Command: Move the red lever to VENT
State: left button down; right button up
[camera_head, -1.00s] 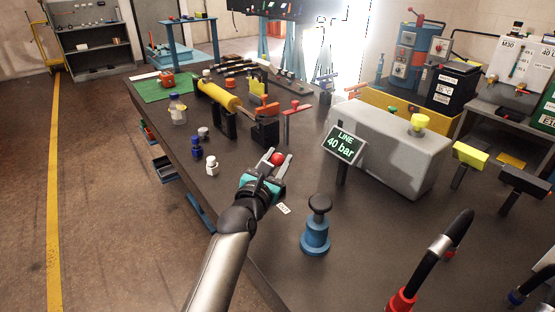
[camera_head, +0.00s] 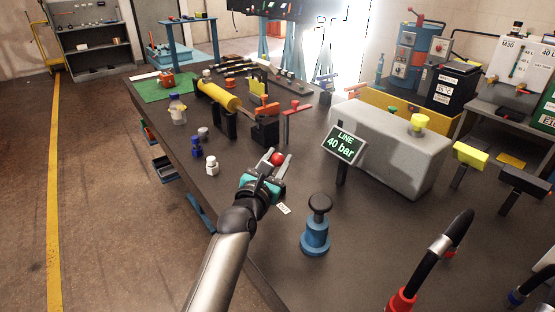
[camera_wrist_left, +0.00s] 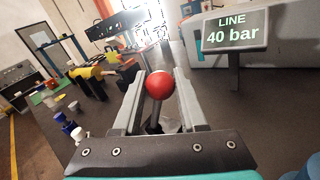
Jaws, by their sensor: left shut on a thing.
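The red lever's round ball knob (camera_head: 277,159) is between the fingers of my left gripper (camera_head: 278,164), near the front left edge of the dark bench. In the left wrist view, the red knob (camera_wrist_left: 159,85) sits between the two grey fingers (camera_wrist_left: 158,98), with a thin dark stem below it. My left gripper is shut on the lever. A small white label (camera_head: 284,208) lies on the bench just beside the gripper; I cannot read its text. The lever's base is mostly hidden by the gripper. My right gripper is not in view.
The "LINE 40 bar" display (camera_head: 345,145) stands right of the gripper, before a grey tank (camera_head: 385,160). A blue fitting with a black knob (camera_head: 316,228) stands nearer. White (camera_head: 212,167) and blue (camera_head: 196,147) bottles stand to the left. A yellow cylinder (camera_head: 219,96) lies behind.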

pick_arm(q)
jog(key=shift+w+a+r, duration=0.3)
jog(key=shift+r, duration=0.05)
jog(key=w+a+n+p, duration=0.1)
jog(key=p, duration=0.2)
jog(key=w+a+r+n+g+p, duration=0.1)
jog(key=p, duration=0.2)
jog(key=shift+w+r+y, duration=0.1)
jog(key=shift+w+y, duration=0.2)
jog(key=shift+w, duration=0.1)
jog(key=shift+w+a+f+g, duration=0.2)
jog(key=shift+w+a+g, duration=0.1)
jog(key=shift+w+a, duration=0.15)
jog(key=c, duration=0.5)
grip_release()
jog(key=shift+o, duration=0.2)
jog(key=shift+d, duration=0.1)
